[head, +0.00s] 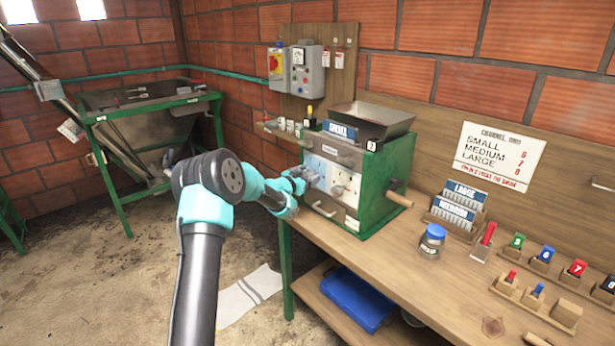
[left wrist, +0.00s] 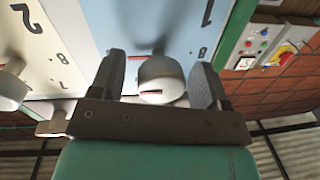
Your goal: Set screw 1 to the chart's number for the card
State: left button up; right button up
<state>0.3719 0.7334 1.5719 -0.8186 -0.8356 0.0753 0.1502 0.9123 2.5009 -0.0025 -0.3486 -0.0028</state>
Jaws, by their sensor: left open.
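The green pulper (head: 375,185) stands on the bench, with a blue card (head: 340,130) on top that seems to read SMALL. The chart (head: 500,157) on the wall lists SMALL 6, MEDIUM 7, LARGE 8. My left gripper (head: 304,181) is at the pulper's front. In the left wrist view the open gripper (left wrist: 160,68) has one finger on each side of the round grey knob of screw 1 (left wrist: 162,78), on the blue panel marked 1. A red mark shows on the knob; the number it points to is unclear. Contact cannot be told. My right gripper is out of view.
The cream panel (left wrist: 35,50) marked 2 has its own knob (left wrist: 12,85) beside the gripper. A card rack (head: 455,212), a blue-lidded jar (head: 432,240) and several coloured numbered tags stand on the bench to the right. A wooden handle (head: 398,198) sticks out from the pulper's right side.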

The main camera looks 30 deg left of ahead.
pick_arm(q)
jog(key=shift+w, duration=0.1)
jog(key=shift+c, duration=0.4)
jog(key=c, duration=0.8)
jog(key=shift+c, duration=0.2)
